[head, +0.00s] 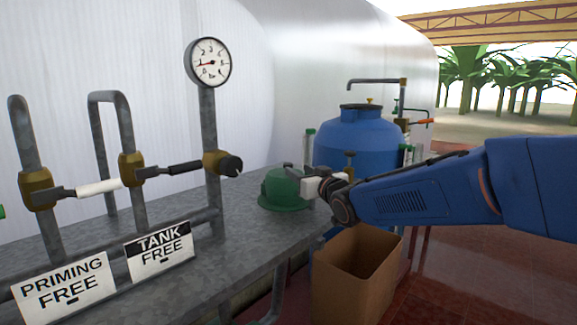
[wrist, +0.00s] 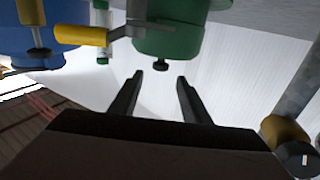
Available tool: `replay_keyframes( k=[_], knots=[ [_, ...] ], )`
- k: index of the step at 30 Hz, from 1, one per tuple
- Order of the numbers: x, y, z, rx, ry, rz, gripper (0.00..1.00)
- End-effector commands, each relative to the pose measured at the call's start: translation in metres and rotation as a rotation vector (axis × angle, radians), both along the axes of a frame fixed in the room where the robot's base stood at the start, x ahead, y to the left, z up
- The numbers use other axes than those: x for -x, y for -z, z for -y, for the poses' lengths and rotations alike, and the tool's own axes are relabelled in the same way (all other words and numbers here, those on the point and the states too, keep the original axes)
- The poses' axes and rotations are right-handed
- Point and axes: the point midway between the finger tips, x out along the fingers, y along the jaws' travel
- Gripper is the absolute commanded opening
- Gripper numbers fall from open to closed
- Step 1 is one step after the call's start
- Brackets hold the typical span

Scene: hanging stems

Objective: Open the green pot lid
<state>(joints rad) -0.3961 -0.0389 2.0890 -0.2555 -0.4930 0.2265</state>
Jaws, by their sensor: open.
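The green pot (head: 284,203) stands on the grey metal bench in the head view, its upper part partly hidden by my gripper. It also shows at the top of the wrist view (wrist: 168,42), which looks turned over, with a small dark knob (wrist: 160,66) sticking out of its lid end. The lid looks seated on the pot. My gripper (head: 299,176) is at the pot's right side in the head view. In the wrist view its two dark fingers (wrist: 159,76) are apart and empty, with the knob just beyond and between their tips; no contact is visible.
A blue tank (head: 355,140) stands behind my gripper. A cardboard box (head: 350,285) is below the bench's right end. Pipes with valves and a gauge (head: 209,62) rise at left. A yellow-handled valve (wrist: 80,35) is close beside the pot in the wrist view.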

Motion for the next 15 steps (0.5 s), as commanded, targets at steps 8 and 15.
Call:
replay_keyframes(
  k=[8,15],
  knots=[
    [-0.040,0.001,-0.022,0.000,0.000,0.000,0.43],
    [-0.066,0.000,-0.037,0.000,0.000,0.000,0.43]
  ],
)
